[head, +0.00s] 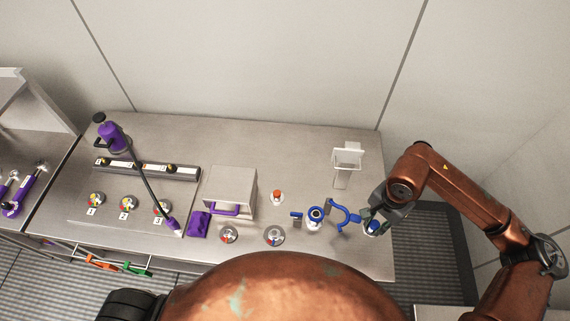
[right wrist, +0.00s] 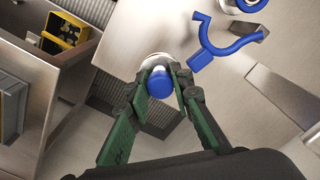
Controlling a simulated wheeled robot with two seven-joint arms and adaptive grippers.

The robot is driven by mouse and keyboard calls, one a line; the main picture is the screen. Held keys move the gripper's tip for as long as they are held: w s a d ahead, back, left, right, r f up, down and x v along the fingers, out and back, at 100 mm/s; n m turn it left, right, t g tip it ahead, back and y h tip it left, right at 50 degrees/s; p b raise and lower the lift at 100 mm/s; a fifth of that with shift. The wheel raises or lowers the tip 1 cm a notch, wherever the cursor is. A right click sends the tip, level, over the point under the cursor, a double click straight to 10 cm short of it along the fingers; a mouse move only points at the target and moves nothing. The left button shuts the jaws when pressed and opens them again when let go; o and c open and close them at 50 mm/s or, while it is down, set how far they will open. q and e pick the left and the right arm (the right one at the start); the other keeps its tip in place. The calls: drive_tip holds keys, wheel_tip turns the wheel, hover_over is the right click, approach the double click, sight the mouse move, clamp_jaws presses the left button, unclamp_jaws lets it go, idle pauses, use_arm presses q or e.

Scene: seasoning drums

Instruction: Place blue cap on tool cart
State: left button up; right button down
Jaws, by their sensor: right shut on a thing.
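A blue cap (right wrist: 159,84) sits between the green fingers of my right gripper (right wrist: 160,72) in the right wrist view. The gripper is shut on it. A pale round part shows just beyond the cap; I cannot tell whether it belongs to it. In the head view the right gripper (head: 371,222) holds the cap (head: 373,228) near the right end of the metal bench. A metal unit with an open compartment (right wrist: 45,70), perhaps the tool cart, stands at the left of the right wrist view. My left gripper is not in view.
A blue forked holder (head: 344,213) stands on the bench (head: 270,150) close left of the gripper. A ringed blue fitting (head: 315,215) and a white stand (head: 346,158) are nearby. A yellow box (right wrist: 63,30) sits in the compartment. Dark floor matting (head: 455,230) lies right of the bench.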

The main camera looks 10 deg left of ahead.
drive_tip(key=s+a+m+b, duration=0.15)
drive_tip(key=s+m, duration=0.45)
drive_tip(key=m, duration=0.8)
drive_tip(key=s+a+m+p, duration=0.15)
drive_tip(key=s+m, duration=0.45)
drive_tip(key=m, duration=0.7)
drive_tip(key=w+d+f, duration=0.2)
drive_tip(key=w+f, duration=0.1)
drive_tip(key=w+d+f, duration=0.2)
drive_tip(key=w+f, duration=0.1)
drive_tip(key=w, duration=0.1)
drive_tip(key=w+d+f+b, duration=0.1)
drive_tip(key=w+d+f, duration=0.2)
drive_tip(key=w, duration=0.1)
drive_tip(key=shift+w+d+f, duration=0.2)
drive_tip(key=shift+w+f, duration=0.2)
drive_tip(key=shift+f, duration=0.25)
wheel_tip(320, 180, down, 3)
drive_tip(key=shift+w+d+f, duration=0.1)
drive_tip(key=shift+f, duration=0.05)
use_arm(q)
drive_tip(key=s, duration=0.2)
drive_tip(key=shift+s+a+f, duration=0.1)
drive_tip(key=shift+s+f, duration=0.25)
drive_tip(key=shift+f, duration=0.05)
